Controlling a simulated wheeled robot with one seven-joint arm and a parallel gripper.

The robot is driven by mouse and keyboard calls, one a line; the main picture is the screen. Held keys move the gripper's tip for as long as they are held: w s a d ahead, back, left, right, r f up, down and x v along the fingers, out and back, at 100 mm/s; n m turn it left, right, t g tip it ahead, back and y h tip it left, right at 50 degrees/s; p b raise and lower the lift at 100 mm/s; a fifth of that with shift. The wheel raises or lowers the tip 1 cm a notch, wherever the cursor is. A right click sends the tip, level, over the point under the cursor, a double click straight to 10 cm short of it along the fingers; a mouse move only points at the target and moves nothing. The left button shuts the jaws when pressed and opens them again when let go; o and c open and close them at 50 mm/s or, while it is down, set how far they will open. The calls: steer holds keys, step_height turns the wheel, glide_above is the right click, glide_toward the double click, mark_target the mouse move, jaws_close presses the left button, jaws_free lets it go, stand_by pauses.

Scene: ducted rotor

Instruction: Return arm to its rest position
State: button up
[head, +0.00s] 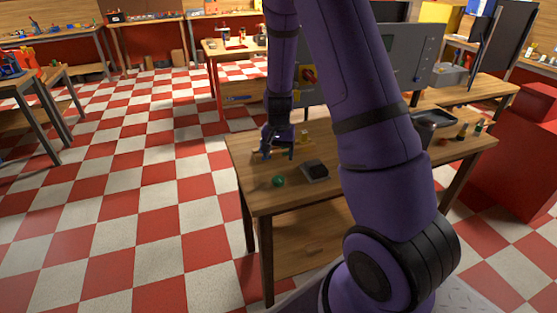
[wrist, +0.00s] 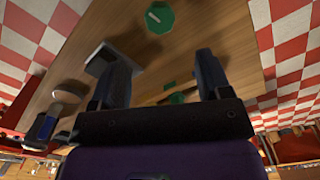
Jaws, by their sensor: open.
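My gripper (head: 277,155) points down over the left part of the wooden table (head: 270,199) in the head view. It also shows in the wrist view (wrist: 164,72), where its two dark fingers stand well apart with no object gripped between them. My purple arm rises in front of the table and hides part of its middle and right side. A small green thing (head: 278,181) lies on the table just in front of my gripper; a green octagonal piece (wrist: 159,17) shows beyond the fingertips in the wrist view.
A small grey box with a dark top (head: 315,171) stands right of the green thing. A dark tray (head: 436,122) and several small items sit at the table's right. A grey panel (head: 412,55) stands behind. A red cabinet (head: 520,150) is at right. Checkered floor is open at left.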

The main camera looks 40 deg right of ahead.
steer(key=shift+r, duration=0.15)
stand_by(0.4)
steer(key=s+a+r+n+t, duration=0.1)
steer(key=s+a+r, duration=0.2)
steer(key=r, duration=0.4)
steer(key=s+a+r+n+t, duration=0.1)
steer(key=s+a+r+n, duration=0.15)
steer(key=r, duration=0.45)
steer(key=s+a+r+n+t, duration=0.1)
steer(key=s+a+r, duration=0.2)
steer(key=r, duration=0.4)
steer(key=s+a+r+n+t, duration=0.1)
steer(key=s+a+r+n, duration=0.1)
steer(key=s+r, duration=0.3)
steer(key=s+a+r+n+t, duration=0.1)
steer(key=s+r, duration=0.4)
steer(key=s, duration=0.8)
steer(key=shift+s+a+r+n, duration=0.15)
steer(key=shift+a+r+n, duration=0.15)
steer(key=shift+a+n, duration=0.5)
